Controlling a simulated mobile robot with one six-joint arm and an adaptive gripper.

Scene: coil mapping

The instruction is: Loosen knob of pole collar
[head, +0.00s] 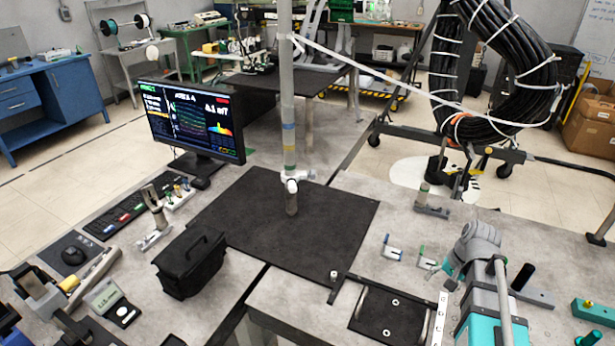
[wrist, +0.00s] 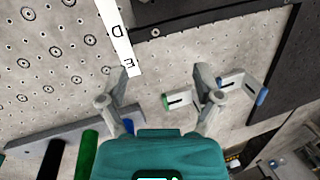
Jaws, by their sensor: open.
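The upright grey pole (head: 287,90) stands at the middle of the head view, with blue and yellow-green bands. A white pole collar (head: 292,181) with side-projecting parts, the knob among them, sits around its lower part. Fine detail of the knob is too small to tell. My gripper (head: 442,272) is far to the right of the collar, low over the right table. The pole and collar do not show in the wrist view.
A black mat (head: 240,225) lies around the pole's foot. A black case (head: 190,262) and a monitor (head: 195,120) stand to the left. Small blue-ended (head: 393,250) and green-ended (wrist: 178,101) brackets lie near my gripper. A white strap (head: 370,68) runs from the pole to the cable coil (head: 520,70).

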